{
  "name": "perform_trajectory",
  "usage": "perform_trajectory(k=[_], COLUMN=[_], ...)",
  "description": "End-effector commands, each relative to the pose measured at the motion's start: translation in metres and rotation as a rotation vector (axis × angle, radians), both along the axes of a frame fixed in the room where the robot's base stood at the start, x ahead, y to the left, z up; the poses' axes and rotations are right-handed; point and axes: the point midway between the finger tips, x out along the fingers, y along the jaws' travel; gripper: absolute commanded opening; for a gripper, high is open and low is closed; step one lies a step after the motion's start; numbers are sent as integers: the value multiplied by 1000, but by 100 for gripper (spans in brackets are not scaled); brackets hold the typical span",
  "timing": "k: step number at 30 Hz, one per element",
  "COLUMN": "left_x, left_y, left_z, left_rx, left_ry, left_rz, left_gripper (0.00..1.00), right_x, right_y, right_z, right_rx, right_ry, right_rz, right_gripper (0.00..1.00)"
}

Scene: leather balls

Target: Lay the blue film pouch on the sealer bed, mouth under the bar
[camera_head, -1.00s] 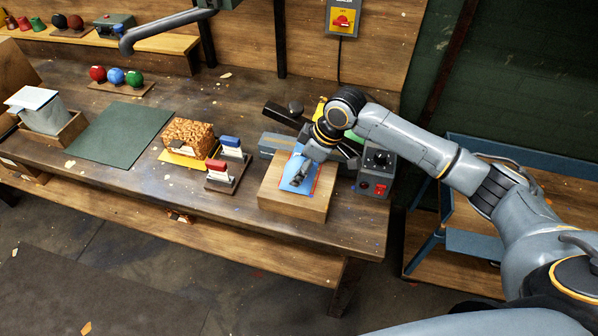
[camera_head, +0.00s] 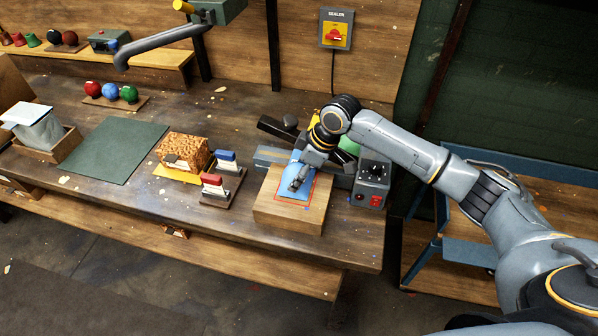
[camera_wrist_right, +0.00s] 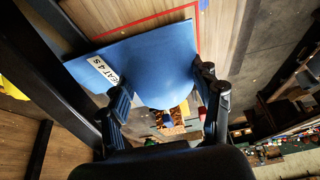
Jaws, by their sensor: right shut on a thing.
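The blue film pouch (camera_head: 297,190) is over the wooden sealer bed (camera_head: 282,218), within or near its red outline. The dark sealer bar (camera_head: 284,133) is raised behind the bed. The arm hides part of the sealer, so I cannot tell whether the pouch's mouth is under the bar. My left gripper is not in view.
A control box (camera_head: 372,182) stands right of the bed. Left of it are a stand with red and blue blocks (camera_head: 217,188) and a brown granular block (camera_head: 184,150). A green mat (camera_head: 118,150) lies bare further left.

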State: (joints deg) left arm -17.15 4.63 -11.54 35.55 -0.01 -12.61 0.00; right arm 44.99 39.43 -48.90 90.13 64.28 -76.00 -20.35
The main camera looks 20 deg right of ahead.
Motion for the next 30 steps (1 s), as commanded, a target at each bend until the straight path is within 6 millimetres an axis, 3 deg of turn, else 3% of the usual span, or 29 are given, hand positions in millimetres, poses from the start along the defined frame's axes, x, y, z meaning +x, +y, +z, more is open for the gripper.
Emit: perform_trajectory(k=[15,16,19,30], left_x=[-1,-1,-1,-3], left_y=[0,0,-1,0], left_z=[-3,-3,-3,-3], left_rx=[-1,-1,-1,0], left_ry=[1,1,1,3], left_rz=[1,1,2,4], left_gripper=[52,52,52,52], right_x=[0,0,0,-1], right_y=[1,1,0,-1], right_z=[-10,-9,-9,-9], right_rx=[2,1,2,-1], right_ry=[-1,-2,-1,1], right_rz=[0,0,0,0], right_gripper=[22,70,90,90])
